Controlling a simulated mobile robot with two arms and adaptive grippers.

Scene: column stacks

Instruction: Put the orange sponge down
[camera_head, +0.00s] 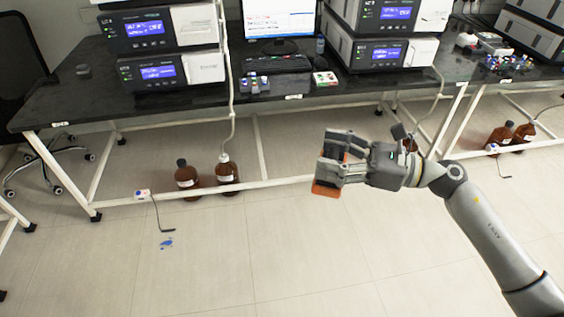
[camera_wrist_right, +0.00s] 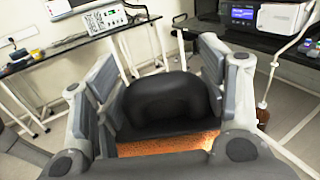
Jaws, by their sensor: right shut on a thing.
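The orange sponge (camera_head: 326,188) is held by my right gripper (camera_head: 340,163) in the head view, above the floor in front of the bench. Its orange edge shows below the fingers. In the right wrist view the orange face (camera_wrist_right: 170,145) shows low between the fingers of my right gripper (camera_wrist_right: 160,95). A black rounded part, seemingly the sponge's grip, sits between the fingers above the orange. The fingers hide part of it. My left gripper is in neither view.
The dark bench top (camera_head: 200,95) holds stacked instruments (camera_head: 158,73), a keyboard (camera_head: 275,65) and small items. Brown bottles (camera_head: 187,177) stand on the floor under it. The front floor is mostly clear. An office chair (camera_head: 20,65) is at left.

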